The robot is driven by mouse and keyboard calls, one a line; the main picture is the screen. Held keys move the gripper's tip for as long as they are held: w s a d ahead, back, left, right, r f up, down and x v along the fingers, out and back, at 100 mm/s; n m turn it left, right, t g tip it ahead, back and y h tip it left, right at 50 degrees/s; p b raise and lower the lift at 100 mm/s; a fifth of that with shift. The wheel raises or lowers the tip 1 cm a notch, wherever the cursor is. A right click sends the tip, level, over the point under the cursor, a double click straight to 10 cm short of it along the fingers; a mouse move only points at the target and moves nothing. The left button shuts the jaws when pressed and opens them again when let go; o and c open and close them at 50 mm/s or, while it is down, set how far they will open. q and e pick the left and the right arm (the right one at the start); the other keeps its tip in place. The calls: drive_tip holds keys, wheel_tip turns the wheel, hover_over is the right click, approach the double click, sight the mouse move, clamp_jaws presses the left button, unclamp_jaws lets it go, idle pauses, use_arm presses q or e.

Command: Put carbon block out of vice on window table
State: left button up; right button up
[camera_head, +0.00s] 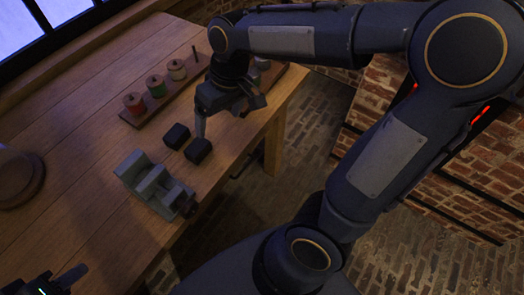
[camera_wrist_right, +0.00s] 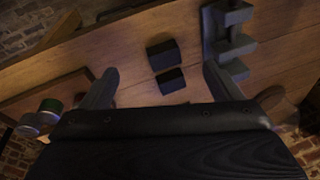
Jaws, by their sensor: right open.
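Two black blocks, which look like the carbon blocks, lie side by side on the wooden table (camera_head: 85,110). One block (camera_head: 177,136) is farther from the vice's screw end and the other block (camera_head: 198,150) is nearer the table edge. They also show in the right wrist view, (camera_wrist_right: 163,54) and (camera_wrist_right: 171,81). The grey vice (camera_head: 150,184) stands in front of them, also in the wrist view (camera_wrist_right: 229,44); I see no block between its jaws. My right gripper (camera_head: 230,116) is open and empty above the table, beside the blocks. My left gripper (camera_head: 48,284) is partly cut off at bottom left.
A wooden rack (camera_head: 145,119) holds a red spool (camera_head: 134,103), a green spool (camera_head: 156,86) and a beige spool (camera_head: 177,69) behind the blocks. A round wooden object (camera_head: 18,178) stands at the left. A window is at upper left. The table's left middle is clear.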

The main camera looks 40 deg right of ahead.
drive_tip(key=s+d+m+t+y, duration=0.1)
drive_tip(key=s+d+m+t, duration=0.1)
drive_tip(key=s, duration=1.2)
drive_tip(key=shift+s+f+m+t, duration=0.2)
drive_tip(key=shift+m+t, duration=0.6)
drive_tip(key=shift+t, duration=0.3)
drive_tip(key=shift+r, duration=0.1)
